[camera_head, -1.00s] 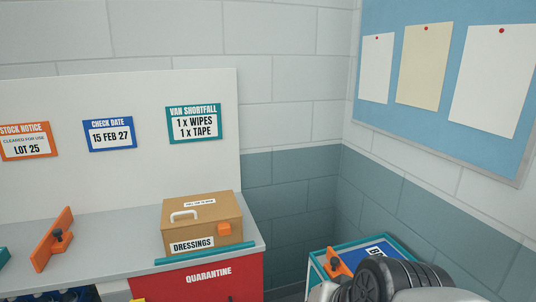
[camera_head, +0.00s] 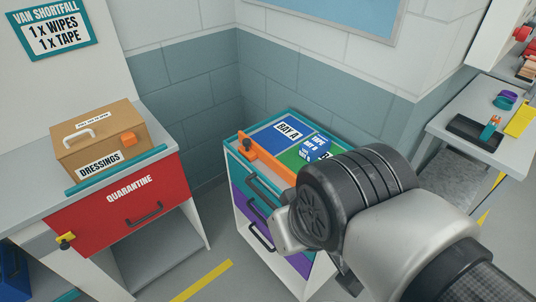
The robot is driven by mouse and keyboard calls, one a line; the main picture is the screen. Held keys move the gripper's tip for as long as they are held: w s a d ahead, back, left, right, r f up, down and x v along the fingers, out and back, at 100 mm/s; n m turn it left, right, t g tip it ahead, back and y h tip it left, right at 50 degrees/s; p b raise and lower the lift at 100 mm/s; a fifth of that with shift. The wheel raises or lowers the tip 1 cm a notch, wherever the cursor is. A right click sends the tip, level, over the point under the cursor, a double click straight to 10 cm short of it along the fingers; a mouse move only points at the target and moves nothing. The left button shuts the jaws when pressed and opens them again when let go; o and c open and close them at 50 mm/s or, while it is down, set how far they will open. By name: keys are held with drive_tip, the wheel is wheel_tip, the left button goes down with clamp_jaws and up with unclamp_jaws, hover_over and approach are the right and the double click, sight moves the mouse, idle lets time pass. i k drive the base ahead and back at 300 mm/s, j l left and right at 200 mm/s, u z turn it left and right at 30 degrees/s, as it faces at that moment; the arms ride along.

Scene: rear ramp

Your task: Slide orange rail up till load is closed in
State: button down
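An orange rail (camera_head: 266,160) lies along the left part of the top of a teal-edged cabinet (camera_head: 238,180), with a dark knob near its far end. The cabinet top has a blue area (camera_head: 262,138) labelled "BAY A" and a green area to its right. A blue box (camera_head: 316,147) with white lettering sits on the green area, to the right of the rail. My arm covers the near right part of the cabinet top and the rail's near end. My gripper's fingers are not clearly visible behind the arm's wrist.
A counter on the left holds a cardboard "DRESSINGS" box (camera_head: 100,140) above a red "QUARANTINE" drawer (camera_head: 128,200). A grey table (camera_head: 470,130) at right carries a dark tray and small items. Floor with yellow tape (camera_head: 202,280) is clear between counter and cabinet.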

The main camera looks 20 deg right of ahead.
sight(250, 150)
drive_tip(key=i+j, duration=0.2)
drive_tip(key=i, duration=0.3)
drive_tip(key=i+j, duration=0.25)
drive_tip(key=i, duration=0.25)
drive_tip(key=l+z, duration=0.05)
